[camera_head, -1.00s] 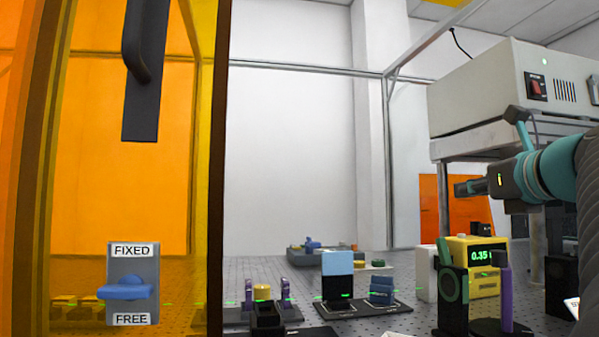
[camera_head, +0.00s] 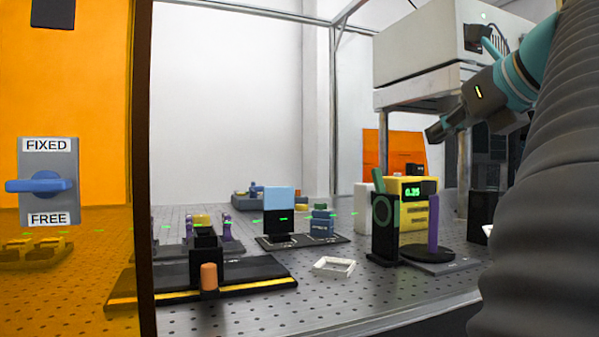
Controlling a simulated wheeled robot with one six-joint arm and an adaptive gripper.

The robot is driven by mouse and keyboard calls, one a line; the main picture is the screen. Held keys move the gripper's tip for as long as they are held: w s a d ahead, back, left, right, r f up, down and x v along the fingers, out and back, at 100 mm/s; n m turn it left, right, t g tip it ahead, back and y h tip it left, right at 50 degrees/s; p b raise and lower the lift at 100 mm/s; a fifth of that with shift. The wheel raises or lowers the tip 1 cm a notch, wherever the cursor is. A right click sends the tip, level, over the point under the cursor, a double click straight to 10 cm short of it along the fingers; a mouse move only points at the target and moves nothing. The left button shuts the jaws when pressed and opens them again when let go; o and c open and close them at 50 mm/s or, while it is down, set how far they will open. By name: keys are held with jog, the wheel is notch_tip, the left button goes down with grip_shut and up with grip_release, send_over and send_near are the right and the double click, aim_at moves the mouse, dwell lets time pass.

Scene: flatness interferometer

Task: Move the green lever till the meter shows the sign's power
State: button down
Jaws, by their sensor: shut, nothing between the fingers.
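The green lever (camera_head: 378,180) sticks up from the top of a black upright mount with a green ring (camera_head: 383,212), tilted slightly left. Just behind it stands the yellow meter (camera_head: 412,188), whose green display appears to read 0.35. My gripper (camera_head: 434,133) is shut and empty, above and to the right of the lever, well apart from it, in front of the white cabinet's stand. The sign with the power value cannot be made out in this view.
A purple post (camera_head: 433,222) on a black round base stands just right of the lever mount. A white square frame (camera_head: 334,267) lies on the perforated table. An orange panel with a blue FIXED/FREE switch (camera_head: 40,186) is at left. A white cabinet (camera_head: 435,45) is above.

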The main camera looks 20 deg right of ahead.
jog(key=b, duration=0.3)
send_near(379, 172)
jog(key=x, duration=0.7)
jog(key=shift+f, duration=0.1)
